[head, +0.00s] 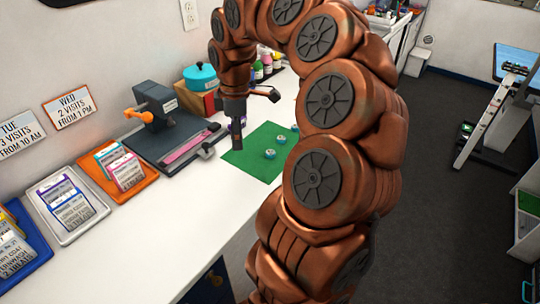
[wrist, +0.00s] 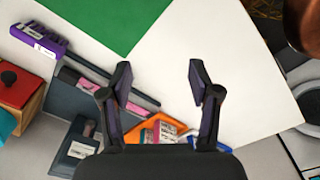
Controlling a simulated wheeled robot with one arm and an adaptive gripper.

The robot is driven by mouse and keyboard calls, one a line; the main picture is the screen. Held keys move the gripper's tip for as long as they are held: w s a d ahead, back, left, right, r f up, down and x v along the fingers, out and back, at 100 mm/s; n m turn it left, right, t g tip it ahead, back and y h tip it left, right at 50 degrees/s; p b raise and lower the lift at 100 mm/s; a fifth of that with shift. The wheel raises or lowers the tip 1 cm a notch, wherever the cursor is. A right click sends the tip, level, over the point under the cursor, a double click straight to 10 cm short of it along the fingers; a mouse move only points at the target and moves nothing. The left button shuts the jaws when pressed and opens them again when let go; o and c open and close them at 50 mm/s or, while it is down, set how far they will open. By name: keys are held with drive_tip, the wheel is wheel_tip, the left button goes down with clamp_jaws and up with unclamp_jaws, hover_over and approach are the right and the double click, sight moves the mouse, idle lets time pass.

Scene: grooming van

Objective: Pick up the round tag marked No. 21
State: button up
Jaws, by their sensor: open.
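Small round teal-and-white tags lie on the green mat (head: 238,158) in the head view. One tag (head: 270,154) is near the mat's middle and another tag (head: 281,139) is a little behind it. Their markings are too small to read, so I cannot tell which is No. 21. My arm hides part of the mat's right side. The green mat (wrist: 100,20) shows at the top there, with no tag in view.
A dark press with a pink strip (head: 185,148) stands left of the mat. An orange tray (head: 125,182) and a white tray (head: 75,215) of cards line the wall side. A teal pot (head: 200,77) and bottles stand behind. The white counter's front strip (head: 165,235) is clear.

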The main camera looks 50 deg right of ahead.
approach(270, 152)
drive_tip(key=shift+d+f+n, duration=0.3)
drive_tip(key=shift+d+f, duration=0.3)
drive_tip(key=shift+f, duration=0.5)
drive_tip(key=shift+w+a+f+p, duration=0.1)
drive_tip(key=shift+a+f+p, duration=0.15)
drive_tip(key=shift+f, duration=0.65)
drive_tip(key=shift+a+f+p, duration=0.15)
drive_tip(key=shift+f+p, duration=0.25)
drive_tip(key=shift+f, duration=0.55)
drive_tip(key=shift+a+f+p, duration=0.25)
drive_tip(key=shift+f+p, duration=0.05)
drive_tip(key=shift+f, duration=1.1)
drive_tip(key=c, duration=0.9)
drive_tip(key=shift+r, duration=0.1)
drive_tip(key=shift+c, duration=0.2)
